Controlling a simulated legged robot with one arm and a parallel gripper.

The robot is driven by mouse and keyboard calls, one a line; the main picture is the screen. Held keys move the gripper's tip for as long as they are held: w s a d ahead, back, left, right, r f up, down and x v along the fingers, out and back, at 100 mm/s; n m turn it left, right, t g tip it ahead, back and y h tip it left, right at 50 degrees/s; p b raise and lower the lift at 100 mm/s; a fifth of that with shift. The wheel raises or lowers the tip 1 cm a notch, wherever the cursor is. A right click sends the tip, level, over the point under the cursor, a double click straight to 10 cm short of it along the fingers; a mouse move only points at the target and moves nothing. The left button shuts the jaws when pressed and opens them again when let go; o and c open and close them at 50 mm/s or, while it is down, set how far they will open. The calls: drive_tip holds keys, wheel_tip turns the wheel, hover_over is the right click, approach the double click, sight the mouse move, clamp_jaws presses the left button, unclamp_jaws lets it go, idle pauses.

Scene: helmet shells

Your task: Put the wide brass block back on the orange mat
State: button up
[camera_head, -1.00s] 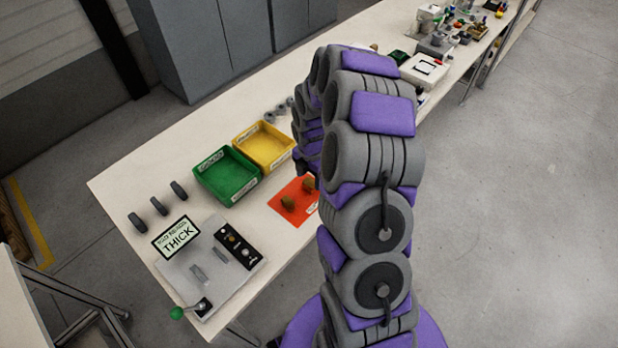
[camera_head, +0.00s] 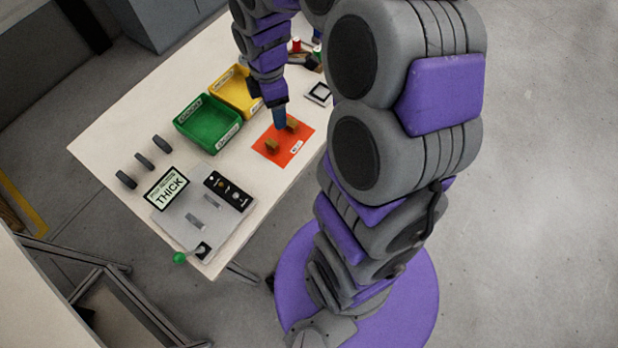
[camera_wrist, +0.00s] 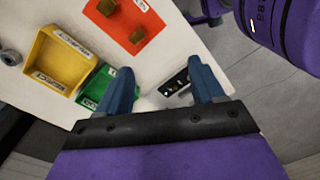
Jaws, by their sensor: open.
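The orange mat (camera_head: 295,148) lies on the table and also shows in the wrist view (camera_wrist: 121,23). Two brass blocks stand on it, apart from each other. One block (camera_head: 271,146) is near the mat's left side; the other (camera_head: 292,125) is near its back. In the wrist view one block (camera_wrist: 106,7) is at the top edge and the other (camera_wrist: 137,37) is lower. I cannot tell which is the wide one. My gripper (camera_wrist: 161,73) is open, with nothing between its blue fingers. In the head view it (camera_head: 279,118) hangs by the mat's back edge, close to the back block.
A green bin (camera_head: 208,124) and a yellow bin (camera_head: 236,92) stand behind and left of the mat. A grey panel with a "THICK" sign (camera_head: 166,188) and a green-knobbed lever (camera_head: 180,257) is at front left. Several dark grey pieces (camera_head: 144,160) stand at the left.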

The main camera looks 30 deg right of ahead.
drive_tip(key=s+a+r+m, duration=0.2)
drive_tip(key=s+m, duration=0.3)
drive_tip(key=s, duration=0.3)
drive_tip(key=s+a+r+m, duration=0.2)
drive_tip(key=s+m, duration=0.3)
drive_tip(key=s, duration=0.3)
drive_tip(key=s+a+r+m+g, duration=0.1)
drive_tip(key=s+a+r+m, duration=0.2)
drive_tip(key=s+m, duration=0.2)
drive_tip(key=s, duration=0.3)
drive_tip(key=shift+a+m, duration=0.2)
drive_tip(key=shift+m, duration=0.1)
drive_tip(key=shift+d+r, duration=0.1)
drive_tip(key=shift+d, duration=0.2)
drive_tip(key=shift+a, duration=0.2)
